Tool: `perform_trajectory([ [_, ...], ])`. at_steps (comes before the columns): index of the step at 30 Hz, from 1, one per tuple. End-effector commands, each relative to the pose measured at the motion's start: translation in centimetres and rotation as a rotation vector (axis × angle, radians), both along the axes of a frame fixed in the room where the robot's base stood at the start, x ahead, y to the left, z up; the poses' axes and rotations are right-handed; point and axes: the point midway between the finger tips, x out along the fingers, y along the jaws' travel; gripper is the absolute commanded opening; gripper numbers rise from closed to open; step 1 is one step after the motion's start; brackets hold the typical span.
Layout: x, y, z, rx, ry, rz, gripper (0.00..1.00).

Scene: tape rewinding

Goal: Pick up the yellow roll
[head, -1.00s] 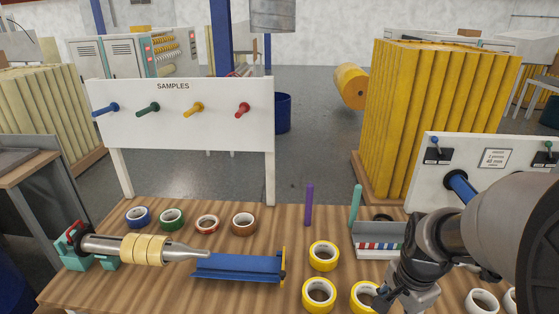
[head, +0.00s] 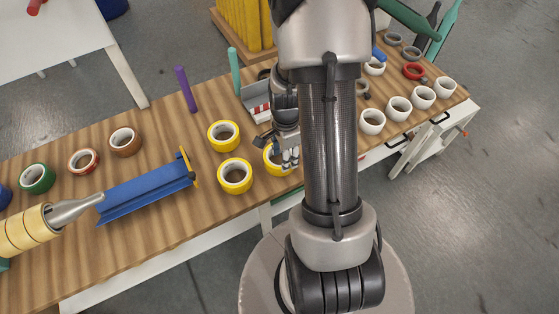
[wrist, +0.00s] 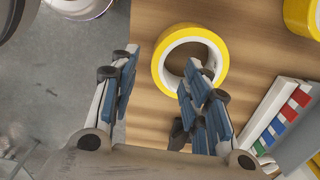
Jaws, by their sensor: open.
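Three yellow rolls lie flat on the wooden table. In the head view one is at the back (head: 222,148), one at the front (head: 234,188), and the third (head: 267,161) is partly hidden by my gripper (head: 289,157). In the wrist view my gripper (wrist: 163,74) is open, with a yellow roll (wrist: 158,66) at its fingertips. The left finger is outside the roll's left side. The right finger overlaps the roll's hole. I cannot tell how far down the tips reach or whether they touch it. Another yellow roll (wrist: 303,18) is cut off at top right.
A tray with coloured stripes (wrist: 268,132) stands close to the right of my gripper. A blue rail (head: 145,188) lies left of the rolls. Purple (head: 187,90) and teal (head: 235,72) posts stand behind. White rolls (head: 372,129) are to the right. The table's edge is close.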

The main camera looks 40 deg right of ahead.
Motion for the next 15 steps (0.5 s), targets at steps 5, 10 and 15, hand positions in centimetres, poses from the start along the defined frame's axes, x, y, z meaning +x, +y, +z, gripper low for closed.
perform_trajectory([
  [5, 0.0, 0.0, -1.6, 0.0, -0.001, 0.001, 0.43],
  [10, 0.0, -0.1, -2.6, 0.0, 0.0, 0.0, 0.43],
  [15, -0.2, -0.4, -5.3, 0.0, 0.001, 0.0, 0.43],
])
